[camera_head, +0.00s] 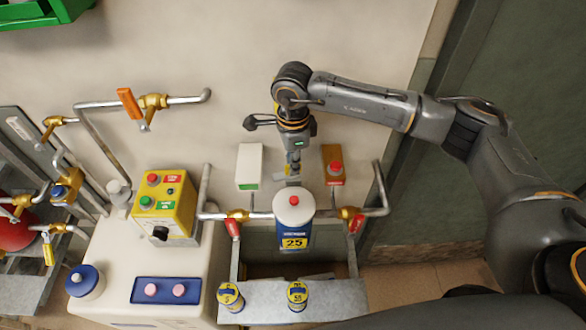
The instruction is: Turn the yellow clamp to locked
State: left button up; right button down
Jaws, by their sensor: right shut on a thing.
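My right gripper (291,174) reaches down from the upper right, between a white wall box and a brown wall box. Its fingers are shut on a small grey piece, largely hidden by the fingers. It is just above a white and blue bottle with a red cap (294,212), labelled 25. I cannot clearly pick out the yellow clamp. A yellow handle (48,254) hangs on a pipe at the far left. A yellow control box (164,205) with red and green buttons and a black knob stands at centre left. My left gripper is not in view.
The white box (249,165) and the brown box with a red button (333,166) flank my gripper. Pipes with red-handled valves (233,227) run beside the bottle. Two yellow-topped canisters (297,296) stand on a grey shelf (262,304).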

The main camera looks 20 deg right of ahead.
jog(key=n+b, duration=1)
jog(key=b, duration=0.3)
jog(key=shift+f+n+b, duration=0.15)
jog(key=shift+n+b, duration=0.2)
jog(key=shift+n, duration=0.05)
jog(key=n+b, duration=0.2)
jog(key=n, duration=0.1)
jog(key=shift+r+n+b, duration=0.2)
jog(key=shift+n+b, duration=0.2)
jog(key=shift+n, duration=0.3)
jog(key=c, duration=1.4)
grip_release()
jog(key=shift+r, duration=0.1)
notch_tip(320, 180, up, 12)
